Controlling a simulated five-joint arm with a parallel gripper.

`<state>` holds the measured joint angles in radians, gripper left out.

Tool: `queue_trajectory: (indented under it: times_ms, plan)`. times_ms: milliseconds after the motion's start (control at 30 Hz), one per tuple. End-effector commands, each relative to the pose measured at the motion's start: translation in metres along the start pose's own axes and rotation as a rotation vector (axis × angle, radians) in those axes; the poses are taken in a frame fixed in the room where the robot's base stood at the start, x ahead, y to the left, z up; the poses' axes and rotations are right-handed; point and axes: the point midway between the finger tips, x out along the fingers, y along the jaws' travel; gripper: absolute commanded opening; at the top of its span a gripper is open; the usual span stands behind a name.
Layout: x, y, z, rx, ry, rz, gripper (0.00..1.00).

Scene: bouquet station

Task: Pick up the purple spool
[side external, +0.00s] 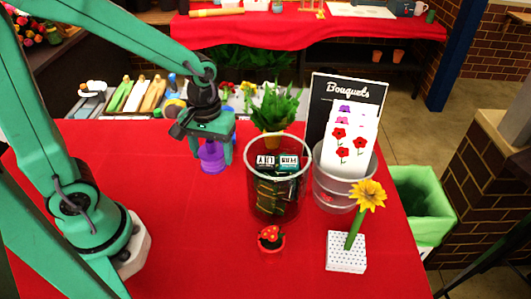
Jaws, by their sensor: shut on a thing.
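The purple spool (212,157) is on or just above the red tablecloth, left of the clear bucket. My gripper (211,149) comes down over it from above and is shut on it, with a finger on each side. The spool looks upright. I cannot tell whether its base touches the cloth. Its top is partly hidden by my gripper.
A clear bucket (252,205) with dark packets stands right of the spool. Behind and beside it are a potted plant (274,108), a bucket with flower cards (330,190) and a Bouquets sign (347,90). A small red pot (270,240) and a yellow flower (367,196) stand in front.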

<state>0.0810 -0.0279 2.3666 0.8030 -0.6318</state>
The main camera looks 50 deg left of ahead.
Motion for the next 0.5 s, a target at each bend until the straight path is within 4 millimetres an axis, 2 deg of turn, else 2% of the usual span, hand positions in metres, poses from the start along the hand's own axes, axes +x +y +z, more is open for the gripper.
queue_trajectory:
  times_ms: [200, 500]
  plan:
    - [-0.01, 0.011, 0.012, 0.002, 0.001, 0.001, 0.38]
    - [-0.013, 0.014, 0.017, -0.001, 0.0, 0.0, 0.38]
